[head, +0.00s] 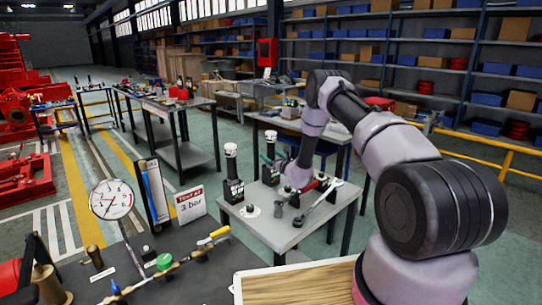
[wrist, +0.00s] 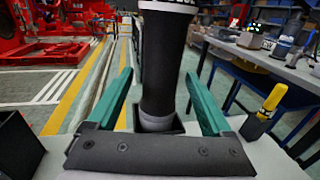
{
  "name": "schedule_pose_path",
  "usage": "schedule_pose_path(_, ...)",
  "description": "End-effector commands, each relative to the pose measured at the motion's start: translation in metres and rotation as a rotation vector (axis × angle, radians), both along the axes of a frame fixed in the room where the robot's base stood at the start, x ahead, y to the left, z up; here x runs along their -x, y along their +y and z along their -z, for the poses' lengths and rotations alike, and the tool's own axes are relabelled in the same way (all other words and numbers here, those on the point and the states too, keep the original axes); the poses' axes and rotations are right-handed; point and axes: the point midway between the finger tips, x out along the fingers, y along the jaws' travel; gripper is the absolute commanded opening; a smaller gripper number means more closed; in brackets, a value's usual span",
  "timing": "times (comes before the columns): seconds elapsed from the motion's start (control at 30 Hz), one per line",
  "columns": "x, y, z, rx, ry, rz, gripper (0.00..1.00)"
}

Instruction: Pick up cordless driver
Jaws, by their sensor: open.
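A cordless driver, black with a white band, stands upright in a dark square holder on a small grey table. In the head view its top (head: 270,136) shows, with my gripper (head: 272,163) beside it and partly over it. In the wrist view the black body of the driver (wrist: 165,65) rises between the teal fingers of my gripper (wrist: 158,78). The fingers are open, one on each side, with gaps showing. The driver's upper end is cut off by the picture edge. A similar black and white upright item (head: 231,165) stands to its left in the head view.
The small table (head: 282,238) also holds a wrench (head: 322,204), a small grey cup (head: 278,209) and a round white-based part (head: 250,211). A bench with a gauge (head: 111,199) is at front left.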

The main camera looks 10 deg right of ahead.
Motion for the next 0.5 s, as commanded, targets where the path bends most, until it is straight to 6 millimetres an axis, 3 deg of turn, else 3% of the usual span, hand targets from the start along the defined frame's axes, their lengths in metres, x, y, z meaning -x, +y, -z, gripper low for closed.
schedule_pose_path(0.27,-0.0043,0.0015,0.0004,-0.001,0.001,0.001,0.84)
schedule_pose_path(0.5,-0.0042,0.0016,0.0003,-0.001,0.001,0.0,0.0)
